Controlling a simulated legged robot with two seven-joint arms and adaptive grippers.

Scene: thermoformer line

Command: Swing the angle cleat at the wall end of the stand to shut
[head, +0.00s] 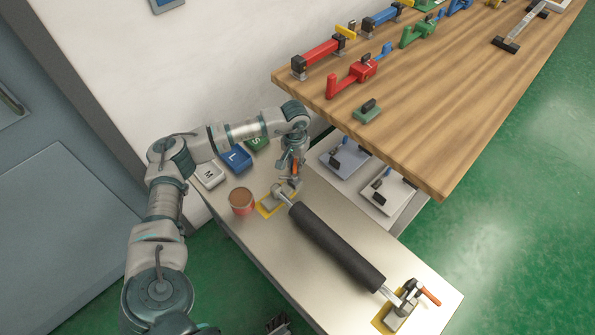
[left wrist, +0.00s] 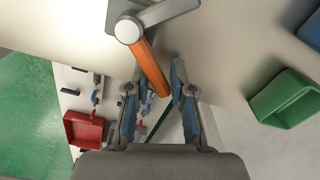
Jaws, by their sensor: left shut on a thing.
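The angle cleat (head: 281,193) at the wall end of the stand (head: 238,222) is a grey clamp on a yellow-edged plate. Its orange handle (head: 295,170) stands up from it, and the handle also shows in the left wrist view (left wrist: 150,68) under a grey pivot. My left gripper (head: 293,165) is shut on this handle, above the cleat; its fingers (left wrist: 158,85) sit either side of the handle's end. A black roller (head: 335,246) runs from this cleat to a second cleat (head: 403,303) with an orange handle. Dark fingers of my right gripper (head: 278,323) show at the bottom edge.
A red-brown cup (head: 241,201) stands beside the cleat. Boxes marked M (head: 209,175), L (head: 236,158) and S (head: 258,144) line the wall. A wooden table (head: 430,150) with coloured clamps overhangs to the right, above pale trays (head: 345,158). The stand's front is fairly clear.

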